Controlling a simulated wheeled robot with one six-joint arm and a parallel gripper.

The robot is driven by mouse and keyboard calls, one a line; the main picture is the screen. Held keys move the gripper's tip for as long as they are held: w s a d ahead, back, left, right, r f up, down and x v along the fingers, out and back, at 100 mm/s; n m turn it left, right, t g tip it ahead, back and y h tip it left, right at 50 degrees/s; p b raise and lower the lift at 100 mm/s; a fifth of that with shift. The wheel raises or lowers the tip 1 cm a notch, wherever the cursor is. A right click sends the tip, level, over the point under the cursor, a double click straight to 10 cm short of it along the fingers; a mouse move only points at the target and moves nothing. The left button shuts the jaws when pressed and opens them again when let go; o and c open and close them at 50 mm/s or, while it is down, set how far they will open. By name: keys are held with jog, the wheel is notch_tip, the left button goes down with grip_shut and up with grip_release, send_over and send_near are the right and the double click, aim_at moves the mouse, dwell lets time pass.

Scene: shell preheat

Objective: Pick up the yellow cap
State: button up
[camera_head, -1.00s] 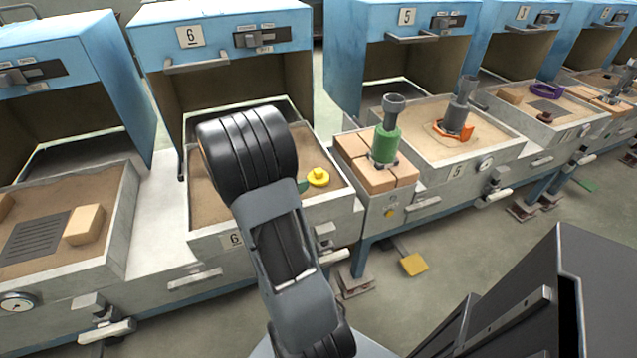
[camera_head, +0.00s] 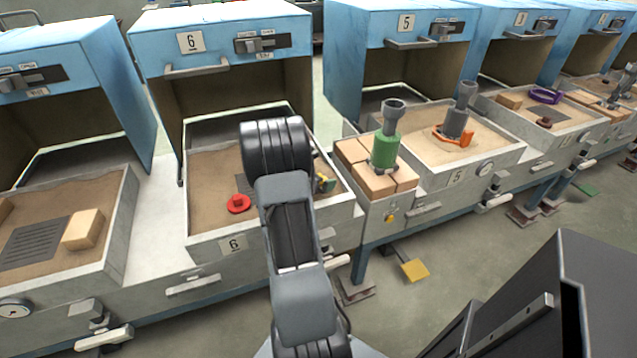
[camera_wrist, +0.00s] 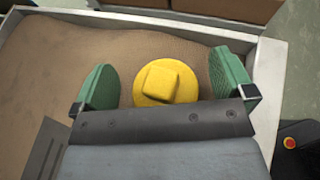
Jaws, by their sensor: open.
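The yellow cap (camera_wrist: 163,84) is a round disc with a square knob on top. In the wrist view it sits on brown sand between the two green fingers of my gripper (camera_wrist: 168,78). The right finger is close to the tray wall. In the head view my arm hides most of the gripper and cap; only a small yellow and green patch (camera_head: 326,183) shows at the right side of tray 6.
A red cap (camera_head: 239,204) lies on the sand left of my arm in tray 6 (camera_head: 207,246). A blue hood (camera_head: 222,22) stands over the tray's back. Tan blocks carrying a green cylinder (camera_head: 385,150) stand just right of the tray. A dark grate shows at the wrist view's lower left.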

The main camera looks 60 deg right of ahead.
jog(key=shift+x, duration=0.8)
jog(key=c, duration=0.9)
jog(key=shift+r, duration=0.15)
jog(key=shift+c, duration=0.2)
